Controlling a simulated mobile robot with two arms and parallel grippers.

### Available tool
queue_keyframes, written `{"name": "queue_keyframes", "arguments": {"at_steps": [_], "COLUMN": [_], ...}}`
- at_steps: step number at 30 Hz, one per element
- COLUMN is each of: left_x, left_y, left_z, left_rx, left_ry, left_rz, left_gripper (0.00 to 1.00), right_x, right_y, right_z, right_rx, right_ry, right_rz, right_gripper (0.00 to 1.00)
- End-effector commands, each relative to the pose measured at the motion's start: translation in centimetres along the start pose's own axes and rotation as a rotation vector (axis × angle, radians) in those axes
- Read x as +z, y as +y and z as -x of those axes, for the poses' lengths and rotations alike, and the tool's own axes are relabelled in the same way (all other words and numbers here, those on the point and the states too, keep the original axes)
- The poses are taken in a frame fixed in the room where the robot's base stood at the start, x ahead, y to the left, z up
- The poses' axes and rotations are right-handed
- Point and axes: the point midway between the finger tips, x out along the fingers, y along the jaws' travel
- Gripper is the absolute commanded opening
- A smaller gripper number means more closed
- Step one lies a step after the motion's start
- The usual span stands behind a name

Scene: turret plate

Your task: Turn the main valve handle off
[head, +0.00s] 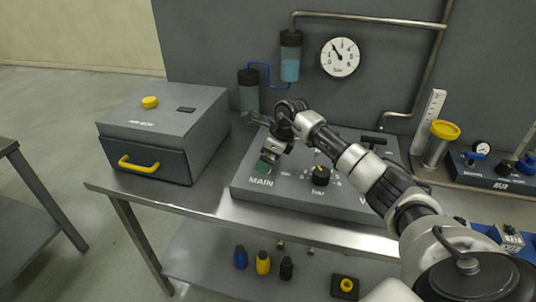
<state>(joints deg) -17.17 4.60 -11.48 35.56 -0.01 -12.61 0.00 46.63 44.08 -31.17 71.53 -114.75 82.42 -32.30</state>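A grey sloped panel (300,205) stands on the metal table, with the label MAIN (261,182) at its front left. My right arm comes in from the right and reaches over the panel. My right gripper (268,160) points down just above the MAIN label. A small dark green part (264,166) shows at its tip. The main valve handle is not clearly visible; the gripper and wrist cover that spot. I cannot tell whether the gripper is touching or holding it. My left gripper is not in view.
A black knob marked bar (320,175) and a black T-handle (373,140) are on the same panel. A grey box (165,130) with yellow handle stands at left. A gauge (340,57) and pipes are on the back wall. A yellow-rimmed cylinder (440,145) stands at right.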

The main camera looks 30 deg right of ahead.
Motion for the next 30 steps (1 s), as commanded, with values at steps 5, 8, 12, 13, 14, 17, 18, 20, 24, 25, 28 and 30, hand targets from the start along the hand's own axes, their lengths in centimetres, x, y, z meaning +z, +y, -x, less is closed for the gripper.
{"name": "queue_keyframes", "arguments": {"at_steps": [5, 8, 12, 13, 14, 17, 18, 20, 24, 25, 28, 30], "left_x": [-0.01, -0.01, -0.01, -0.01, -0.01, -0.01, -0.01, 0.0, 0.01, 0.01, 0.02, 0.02], "left_y": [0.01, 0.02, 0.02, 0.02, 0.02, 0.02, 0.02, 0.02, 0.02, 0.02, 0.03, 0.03], "left_z": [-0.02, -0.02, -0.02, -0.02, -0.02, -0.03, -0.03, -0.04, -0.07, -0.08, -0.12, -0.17], "left_rx": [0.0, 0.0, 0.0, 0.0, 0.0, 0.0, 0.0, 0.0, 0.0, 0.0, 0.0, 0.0], "left_ry": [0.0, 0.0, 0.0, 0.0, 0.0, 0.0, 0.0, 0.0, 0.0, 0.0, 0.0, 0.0], "left_rz": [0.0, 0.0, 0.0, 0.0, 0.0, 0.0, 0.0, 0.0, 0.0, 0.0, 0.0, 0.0], "left_gripper": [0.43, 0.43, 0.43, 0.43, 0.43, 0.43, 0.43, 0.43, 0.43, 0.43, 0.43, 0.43], "right_x": [-0.02, -0.02, -0.02, -0.01, -0.01, -0.03, -0.04, -0.06, -0.06, -0.06, -0.03, -0.04], "right_y": [-0.01, -0.01, -0.01, -0.01, -0.01, -0.01, -0.01, -0.01, 0.02, 0.03, 0.12, 0.12], "right_z": [-0.01, 0.0, 0.02, 0.03, 0.03, 0.04, 0.04, 0.04, 0.09, 0.08, 0.07, 0.07], "right_rx": [0.0, 0.0, 0.0, 0.0, -0.001, -0.004, -0.007, -0.013, -0.038, -0.045, -0.072, -0.096], "right_ry": [0.0, 0.0, 0.0, 0.0, 0.0, 0.0, 0.001, 0.002, 0.001, 0.001, 0.001, 0.001], "right_rz": [0.0, 0.0, 0.0, -0.001, -0.001, -0.009, -0.015, -0.03, -0.086, -0.103, -0.169, -0.223], "right_gripper": [1.0, 0.85, 0.67, 0.67, 0.67, 0.67, 0.67, 0.67, 0.67, 0.67, 0.67, 0.67]}}
